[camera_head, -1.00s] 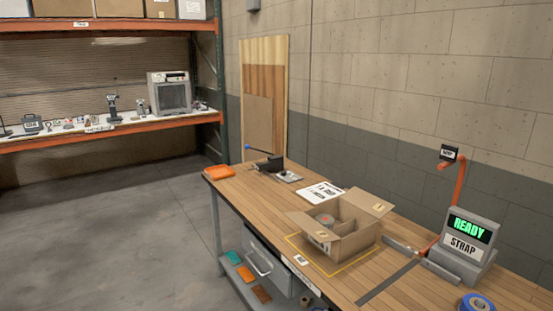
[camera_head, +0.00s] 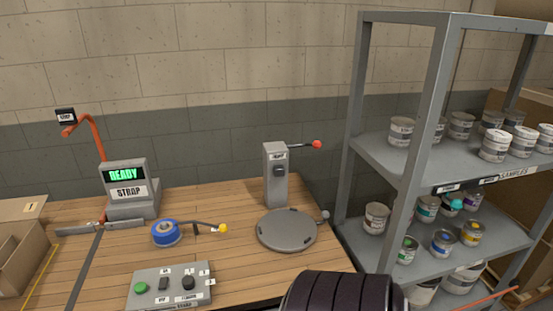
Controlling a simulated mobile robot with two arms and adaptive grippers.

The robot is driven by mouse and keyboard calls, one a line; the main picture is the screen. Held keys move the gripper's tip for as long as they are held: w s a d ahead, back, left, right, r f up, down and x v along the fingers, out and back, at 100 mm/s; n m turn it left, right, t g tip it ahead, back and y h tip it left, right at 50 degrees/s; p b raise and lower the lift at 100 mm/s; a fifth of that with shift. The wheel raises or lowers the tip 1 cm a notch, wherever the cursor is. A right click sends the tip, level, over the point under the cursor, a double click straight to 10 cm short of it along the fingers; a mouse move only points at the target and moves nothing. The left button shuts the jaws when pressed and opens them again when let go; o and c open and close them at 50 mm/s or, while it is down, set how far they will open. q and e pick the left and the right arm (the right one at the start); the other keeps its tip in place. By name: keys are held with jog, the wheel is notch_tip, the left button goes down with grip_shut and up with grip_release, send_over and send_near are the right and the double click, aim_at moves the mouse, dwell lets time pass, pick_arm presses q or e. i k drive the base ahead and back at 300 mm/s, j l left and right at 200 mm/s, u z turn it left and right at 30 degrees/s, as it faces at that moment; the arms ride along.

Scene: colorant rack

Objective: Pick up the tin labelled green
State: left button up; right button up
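Several tins stand on the grey metal shelf rack (camera_head: 438,100) at the right. On its middle shelf, a small tin with a green mark (camera_head: 407,251) stands at the front left. A blue-marked tin (camera_head: 443,243) and a yellow-marked tin (camera_head: 471,233) stand to its right. Behind them are a teal-marked tin (camera_head: 427,209) and a purple-marked one (camera_head: 471,201). The tins' lettering is too small to read, so I cannot confirm which is labelled green. Neither of my grippers is in view.
The wooden workbench (camera_head: 235,268) lies left of the rack. It carries a strap machine (camera_head: 130,192), blue tape roll (camera_head: 166,233), button panel (camera_head: 170,286) and round turntable (camera_head: 287,230) with a post. An upright (camera_head: 425,150) of the rack stands before part of the shelves.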

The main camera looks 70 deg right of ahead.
aim_at(410, 244)
jog(key=z, duration=3.25)
jog(key=i+l+u, duration=0.2)
jog(key=i+l, duration=0.15)
